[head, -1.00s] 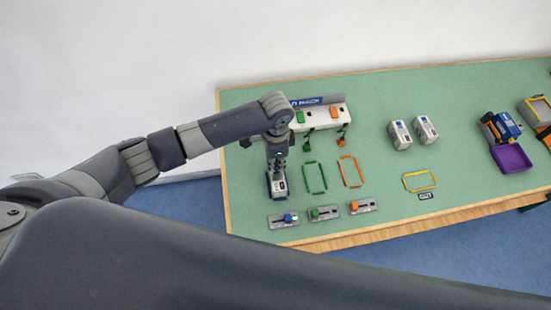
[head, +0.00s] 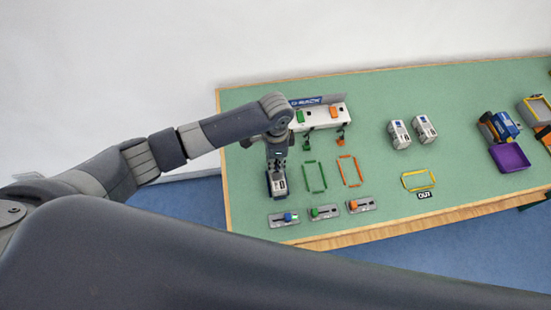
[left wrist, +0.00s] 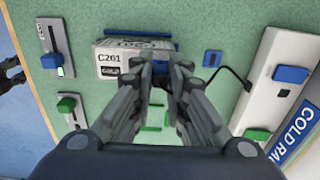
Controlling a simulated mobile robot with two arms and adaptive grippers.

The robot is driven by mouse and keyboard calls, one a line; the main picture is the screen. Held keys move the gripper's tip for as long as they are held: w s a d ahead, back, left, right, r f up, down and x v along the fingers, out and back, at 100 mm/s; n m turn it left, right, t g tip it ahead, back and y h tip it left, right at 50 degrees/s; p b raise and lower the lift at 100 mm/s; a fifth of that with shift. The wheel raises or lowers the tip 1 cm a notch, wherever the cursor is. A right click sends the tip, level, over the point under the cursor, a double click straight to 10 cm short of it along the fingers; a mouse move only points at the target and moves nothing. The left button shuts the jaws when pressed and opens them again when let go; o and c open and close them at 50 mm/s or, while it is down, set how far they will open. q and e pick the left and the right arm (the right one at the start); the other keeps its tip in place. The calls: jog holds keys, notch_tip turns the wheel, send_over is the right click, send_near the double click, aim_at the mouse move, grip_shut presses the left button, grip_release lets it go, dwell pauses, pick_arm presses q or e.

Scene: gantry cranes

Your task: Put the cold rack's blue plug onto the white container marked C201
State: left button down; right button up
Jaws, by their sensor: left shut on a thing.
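The white container (left wrist: 125,62), its label reading like C201, stands inside a blue outline; it also shows in the head view (head: 277,186). My left gripper (left wrist: 160,70) is over the container's edge, pointing down, its fingers close together. A dark cable runs from the cold rack (left wrist: 262,80) to behind the fingers. The gripper is shut on the blue plug, which is mostly hidden between the fingertips; I cannot tell whether it touches the container. The rack shows at the back in the head view (head: 320,118). My right gripper is not in view.
Sliders with blue (head: 288,217), green (head: 314,212) and orange (head: 352,204) knobs line the front edge. Green (head: 307,143) and orange (head: 342,142) plugs hang before the rack. Two white containers (head: 399,134) and a purple tray (head: 510,157) stand to the right.

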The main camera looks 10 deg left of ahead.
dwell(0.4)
pick_arm(q)
jog(key=shift+f+p, duration=0.35)
jog(key=shift+p, duration=0.1)
dwell(1.0)
jog(key=c, duration=1)
grip_release()
jog(key=shift+r+p, duration=3.55)
jog(key=shift+p, duration=0.3)
jog(key=shift+s+f, duration=0.1)
